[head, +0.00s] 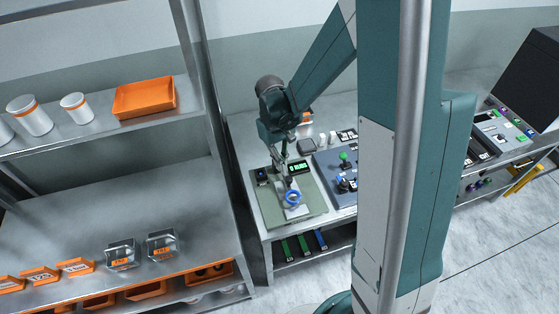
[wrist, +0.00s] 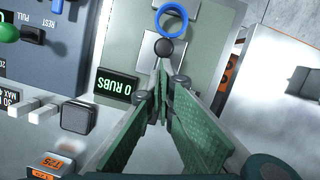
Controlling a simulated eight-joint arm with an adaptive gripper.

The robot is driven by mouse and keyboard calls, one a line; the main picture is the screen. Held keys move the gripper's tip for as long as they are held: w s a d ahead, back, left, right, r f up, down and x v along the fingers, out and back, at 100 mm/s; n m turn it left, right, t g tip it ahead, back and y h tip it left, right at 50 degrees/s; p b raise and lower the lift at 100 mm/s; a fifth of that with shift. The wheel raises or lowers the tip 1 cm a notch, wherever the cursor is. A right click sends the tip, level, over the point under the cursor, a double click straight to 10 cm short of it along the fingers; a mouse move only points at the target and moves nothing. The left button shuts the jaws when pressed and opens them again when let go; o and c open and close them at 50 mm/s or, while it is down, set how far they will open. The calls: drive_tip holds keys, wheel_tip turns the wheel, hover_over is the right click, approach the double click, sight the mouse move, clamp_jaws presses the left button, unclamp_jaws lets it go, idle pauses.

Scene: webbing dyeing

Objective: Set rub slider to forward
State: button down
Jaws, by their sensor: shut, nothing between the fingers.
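The rub station is a grey-green base plate (head: 313,192) on the bench, with a display reading "0 RUBS" (wrist: 118,86). A round black knob (wrist: 164,46), which looks like the rub slider's handle, stands beside a blue ring (wrist: 172,20) in the wrist view. The blue ring also shows in the head view (head: 293,198). My gripper (wrist: 161,68) is shut and empty, its fingertips close to the black knob; I cannot tell whether they touch it. In the head view my gripper (head: 285,170) is above the plate and partly hides the slider area.
A blue-grey panel (head: 327,168) with a green knob (head: 344,157) stands right of the plate. A metal shelf (head: 110,205) with orange trays stands left.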

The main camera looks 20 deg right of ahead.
sight(287, 178)
drive_tip(key=shift+s+b, duration=0.35)
drive_tip(key=shift+s, duration=1.75)
drive_tip(key=shift+w+a, duration=0.1)
drive_tip(key=shift+w, duration=0.35)
drive_tip(key=w, duration=0.1)
drive_tip(key=w+a+b, duration=0.1)
drive_tip(key=w, duration=0.1)
drive_tip(key=shift+w+r, duration=0.15)
drive_tip(key=shift+w, duration=0.1)
drive_tip(key=v, duration=0.9)
drive_tip(key=shift+r, duration=0.35)
drive_tip(key=shift+s, duration=0.1)
